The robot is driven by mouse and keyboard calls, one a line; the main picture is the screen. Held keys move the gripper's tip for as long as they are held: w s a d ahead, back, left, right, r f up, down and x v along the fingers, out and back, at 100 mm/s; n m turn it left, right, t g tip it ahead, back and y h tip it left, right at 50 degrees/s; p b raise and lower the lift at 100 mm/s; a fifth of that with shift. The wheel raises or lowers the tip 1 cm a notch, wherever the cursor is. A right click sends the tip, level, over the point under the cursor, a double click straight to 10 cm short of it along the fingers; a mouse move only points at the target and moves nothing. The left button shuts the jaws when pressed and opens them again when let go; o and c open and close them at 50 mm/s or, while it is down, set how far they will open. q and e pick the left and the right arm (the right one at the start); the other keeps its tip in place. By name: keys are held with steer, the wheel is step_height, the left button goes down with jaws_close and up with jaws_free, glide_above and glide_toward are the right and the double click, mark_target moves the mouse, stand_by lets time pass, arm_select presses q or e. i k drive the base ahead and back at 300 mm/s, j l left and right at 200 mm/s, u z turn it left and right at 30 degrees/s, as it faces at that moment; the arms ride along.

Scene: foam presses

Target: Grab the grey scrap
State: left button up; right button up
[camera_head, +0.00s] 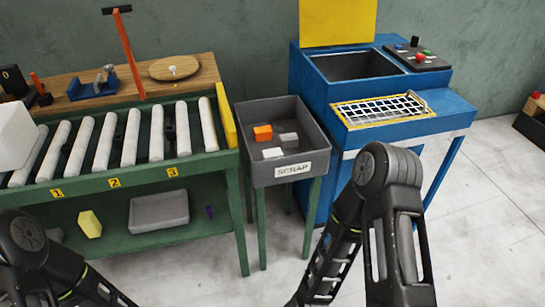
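A grey scrap block (289,139) lies in the grey scrap bin (316,143), on its right side. An orange block (263,132) lies to its left, and a paler, whitish block (272,153) lies in front. The bin stands on green legs and has a label reading SCRAP on its front. Only links of my two arms show, at the lower left and lower right. Both of my grippers are out of view, so I cannot see whether they are open or shut.
A green roller conveyor (130,170) stands left of the bin, with a grey tray (159,211) and a yellow block (90,224) on its lower shelf. A blue press (342,100) with an open top and a grid stands close on the right.

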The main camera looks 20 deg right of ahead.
mark_target(288, 141)
steer(key=i+j, duration=0.55)
steer(key=i+j+z, duration=0.25)
steer(key=k+z, duration=0.1)
steer(key=z, duration=2)
